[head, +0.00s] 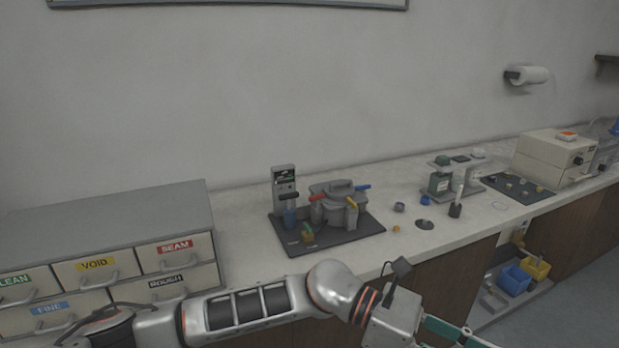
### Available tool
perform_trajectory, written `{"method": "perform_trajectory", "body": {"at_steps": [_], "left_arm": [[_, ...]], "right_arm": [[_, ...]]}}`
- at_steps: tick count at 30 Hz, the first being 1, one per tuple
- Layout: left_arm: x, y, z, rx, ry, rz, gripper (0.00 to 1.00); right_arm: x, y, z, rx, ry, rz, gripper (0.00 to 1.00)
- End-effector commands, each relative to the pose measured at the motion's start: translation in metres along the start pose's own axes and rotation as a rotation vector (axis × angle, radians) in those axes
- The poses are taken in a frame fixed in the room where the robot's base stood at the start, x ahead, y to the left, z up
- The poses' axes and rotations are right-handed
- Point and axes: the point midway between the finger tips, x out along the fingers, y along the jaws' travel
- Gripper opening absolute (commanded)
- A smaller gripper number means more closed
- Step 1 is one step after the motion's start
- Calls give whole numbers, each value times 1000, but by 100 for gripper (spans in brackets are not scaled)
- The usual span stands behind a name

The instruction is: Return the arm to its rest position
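My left arm (245,308) comes in from the left and stretches across the bottom of the head view, in front of the bench. Its wrist (392,322) is right of the middle, at the bottom edge. My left gripper (452,333) shows only in part, with teal finger parts running off the bottom of the picture. Its fingertips are not clearly visible, so I cannot tell whether it is open or holds anything. My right gripper is not in view.
A grey mounting press (339,203) stands on a dark mat (356,232) on the bench (245,233). A labelled drawer cabinet (110,222) stands at left. Small parts, a green device (440,180) and a beige box (548,160) are at right.

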Motion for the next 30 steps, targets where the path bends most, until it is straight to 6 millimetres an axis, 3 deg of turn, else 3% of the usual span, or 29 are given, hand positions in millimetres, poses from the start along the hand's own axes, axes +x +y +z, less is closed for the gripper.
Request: {"method": "perform_trajectory", "body": {"at_steps": [4,7,11,14,17,22,26,30], "left_arm": [[-8,8,32,-281,-307,76,25],[-30,22,45,-476,-504,123,25],[-71,44,43,-738,-757,179,25],[-110,60,26,-941,-951,216,25],[-152,72,-6,-1143,-1145,250,25],[-222,74,-89,-1474,-1479,304,25],[-268,57,-166,-1694,-1728,341,25],[-304,20,-248,-1889,-1984,376,25]], "right_arm": [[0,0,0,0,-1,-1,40],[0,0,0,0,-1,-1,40],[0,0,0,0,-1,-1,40],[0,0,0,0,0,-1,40],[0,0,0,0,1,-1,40],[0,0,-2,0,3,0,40],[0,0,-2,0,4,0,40],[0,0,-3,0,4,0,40]]}}
